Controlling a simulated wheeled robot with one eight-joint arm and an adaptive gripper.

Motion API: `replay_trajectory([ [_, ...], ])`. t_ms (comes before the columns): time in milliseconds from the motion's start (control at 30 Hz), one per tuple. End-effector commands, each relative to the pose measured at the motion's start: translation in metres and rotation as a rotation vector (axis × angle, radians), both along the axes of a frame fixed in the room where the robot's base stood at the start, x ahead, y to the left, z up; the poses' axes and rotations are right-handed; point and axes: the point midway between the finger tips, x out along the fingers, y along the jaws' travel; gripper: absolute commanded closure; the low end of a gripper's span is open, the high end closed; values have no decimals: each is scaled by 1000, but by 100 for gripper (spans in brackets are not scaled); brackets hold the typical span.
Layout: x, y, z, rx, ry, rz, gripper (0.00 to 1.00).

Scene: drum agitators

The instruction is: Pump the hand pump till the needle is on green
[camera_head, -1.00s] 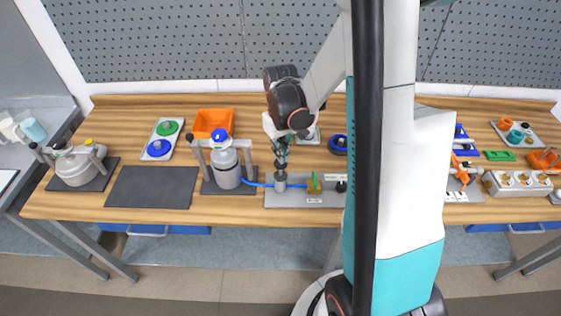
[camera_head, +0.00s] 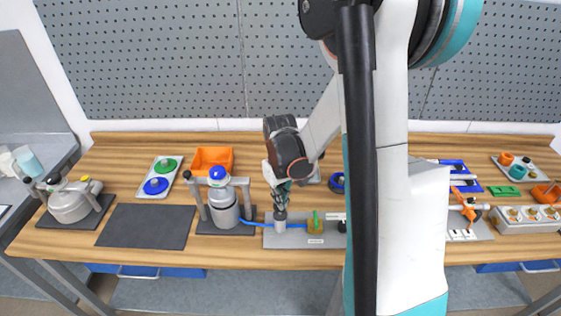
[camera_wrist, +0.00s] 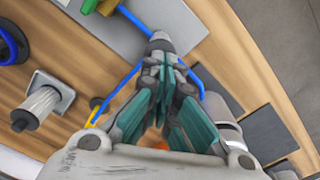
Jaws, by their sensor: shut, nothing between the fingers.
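The hand pump (camera_head: 280,226) is a short grey cylinder standing on a grey plate (camera_head: 292,242). It also shows in the wrist view (camera_wrist: 160,42). A blue hose (camera_head: 254,222) runs from it to a grey tank (camera_head: 224,208) with a blue top. To the pump's right is a brass-coloured block (camera_head: 316,228) with a green lever. My gripper (camera_head: 280,208) points down right over the pump, its fingers shut and empty. In the wrist view its fingertips (camera_wrist: 160,70) overlap the pump's top; I cannot tell whether they touch. I cannot make out a gauge needle.
A dark mat (camera_head: 146,226) and a lidded pot (camera_head: 70,202) are on the left. An orange bin (camera_head: 211,160) and a tray with green and blue knobs (camera_head: 165,172) lie behind. Orange fittings and a socket block (camera_head: 530,219) are on the right. My arm hides part of the table.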

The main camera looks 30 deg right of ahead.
Motion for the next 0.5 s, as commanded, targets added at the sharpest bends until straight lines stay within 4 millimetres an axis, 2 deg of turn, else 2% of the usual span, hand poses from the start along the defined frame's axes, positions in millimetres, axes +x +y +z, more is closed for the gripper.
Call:
replay_trajectory([
  [367, 0, 0, -23, 0, 1, 0, 100],
  [500, 0, 0, -21, 0, 1, 0, 100],
])
